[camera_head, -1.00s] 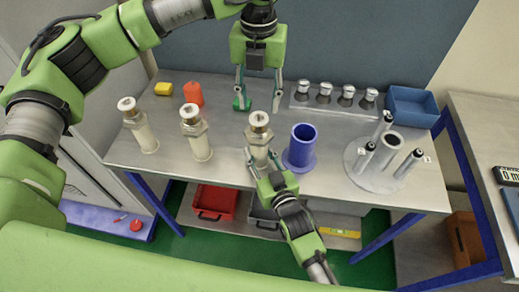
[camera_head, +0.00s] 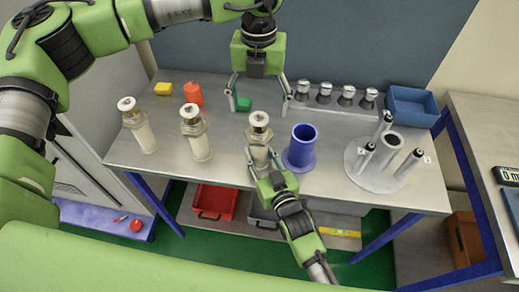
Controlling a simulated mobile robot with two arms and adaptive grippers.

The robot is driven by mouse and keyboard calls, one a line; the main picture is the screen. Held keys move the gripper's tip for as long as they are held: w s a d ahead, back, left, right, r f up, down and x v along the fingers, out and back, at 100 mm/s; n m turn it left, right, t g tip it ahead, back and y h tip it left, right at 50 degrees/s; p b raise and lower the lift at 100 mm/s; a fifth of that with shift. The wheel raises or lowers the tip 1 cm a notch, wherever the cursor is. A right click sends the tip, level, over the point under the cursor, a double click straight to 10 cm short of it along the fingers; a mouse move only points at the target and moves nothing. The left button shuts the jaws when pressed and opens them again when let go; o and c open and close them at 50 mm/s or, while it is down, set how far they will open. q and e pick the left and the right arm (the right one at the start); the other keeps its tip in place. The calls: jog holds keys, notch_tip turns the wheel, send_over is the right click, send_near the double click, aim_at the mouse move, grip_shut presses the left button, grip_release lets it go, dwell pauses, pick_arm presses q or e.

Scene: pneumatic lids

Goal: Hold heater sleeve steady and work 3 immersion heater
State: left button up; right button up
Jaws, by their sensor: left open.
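Three cream upright heater sleeves with metal hex-headed immersion heaters stand on the metal table: left (camera_head: 146,138), middle (camera_head: 200,145) and right (camera_head: 259,153). The heater (camera_head: 260,123) on the right sleeve has a round cap on top. My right gripper (camera_head: 261,154) comes from the front with its fingers on either side of the right sleeve, seemingly closed on it. Its contact is partly hidden. My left gripper (camera_head: 259,100) hangs above the table behind the right heater, fingers spread wide and empty.
A blue flanged cylinder (camera_head: 301,149) stands close right of the right sleeve. A grey round stand with tubes (camera_head: 375,181), metal knobs in a row (camera_head: 324,94) and a blue bin (camera_head: 412,108) lie farther right. Green (camera_head: 243,104), orange (camera_head: 193,94) and yellow (camera_head: 163,89) items are at the back.

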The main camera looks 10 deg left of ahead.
aim_at(259, 120)
pick_arm(q)
jog(key=shift+f, duration=4)
jog(key=c, duration=1.8)
